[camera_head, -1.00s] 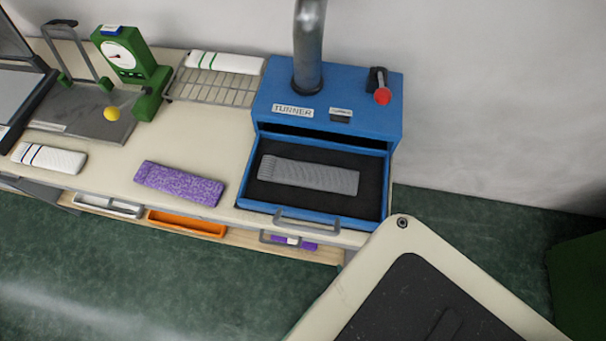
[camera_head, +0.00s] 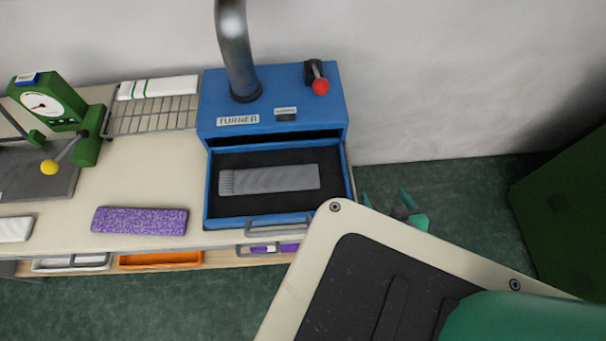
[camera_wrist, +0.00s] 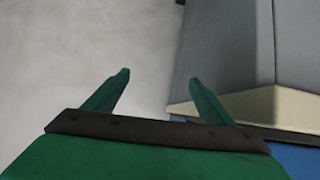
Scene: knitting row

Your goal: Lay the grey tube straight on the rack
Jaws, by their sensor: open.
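The grey tube (camera_head: 270,179) lies flat on the dark bed of the open drawer (camera_head: 213,196) of the blue turner machine (camera_head: 272,105). The wire rack (camera_head: 152,115) stands on the counter left of the machine. A white tube with green stripes (camera_head: 158,88) lies along the rack's back part, and the rack's front part is bare. My gripper (camera_head: 392,203) is right of the drawer, beyond the counter's end, partly hidden behind my own body. In the wrist view my gripper (camera_wrist: 158,92) is open with nothing between its fingers.
A purple tube (camera_head: 140,221) and a white tube (camera_head: 15,229) lie on the counter (camera_head: 160,165). A green gauge device (camera_head: 50,103) stands at the left. An upright metal pipe (camera_head: 236,50) and a red-knobbed lever (camera_head: 320,86) top the machine. A dark green block (camera_head: 565,215) stands at right.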

